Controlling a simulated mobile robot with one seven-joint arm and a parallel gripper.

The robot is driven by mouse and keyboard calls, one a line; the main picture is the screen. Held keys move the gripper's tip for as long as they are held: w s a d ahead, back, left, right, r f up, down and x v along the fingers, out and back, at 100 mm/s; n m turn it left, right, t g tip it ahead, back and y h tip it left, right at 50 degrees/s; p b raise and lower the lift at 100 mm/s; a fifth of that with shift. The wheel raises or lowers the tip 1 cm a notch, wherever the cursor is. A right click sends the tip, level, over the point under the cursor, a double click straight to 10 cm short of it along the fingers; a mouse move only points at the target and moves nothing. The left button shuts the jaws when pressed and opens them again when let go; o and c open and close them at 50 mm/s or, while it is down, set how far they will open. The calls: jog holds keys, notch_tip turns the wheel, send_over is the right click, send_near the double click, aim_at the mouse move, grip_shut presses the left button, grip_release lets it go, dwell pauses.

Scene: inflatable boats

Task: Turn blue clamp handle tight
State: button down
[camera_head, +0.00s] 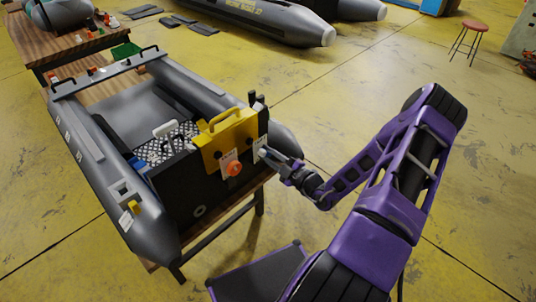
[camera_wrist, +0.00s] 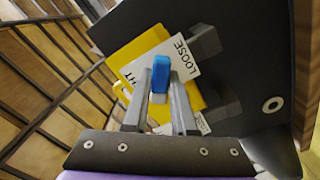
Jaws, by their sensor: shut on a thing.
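The blue clamp handle (camera_wrist: 161,72) stands between my gripper's fingers in the wrist view, in front of a white card (camera_wrist: 187,58) that reads LOOSE. A second white label, partly hidden, ends in "HT". My gripper (camera_wrist: 160,95) is shut on the blue handle. In the head view my gripper (camera_head: 272,155) reaches in from the right to the boat's black transom (camera_head: 185,190), at the right edge of the yellow plate (camera_head: 228,137). The handle itself is hard to make out there.
An orange knob (camera_head: 234,169) sits on the plate left of my gripper. The grey inflatable boat (camera_head: 150,230) rests on a wooden table. A green bin (camera_head: 125,51) and a second table stand behind. A red stool (camera_head: 474,26) is far right. The yellow floor at right is mostly clear.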

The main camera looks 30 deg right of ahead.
jog(key=shift+m, duration=0.5)
jog(key=m, duration=0.6)
jog(key=shift+m, duration=0.4)
jog(key=shift+c, duration=1.6)
grip_release()
jog(key=v, duration=0.8)
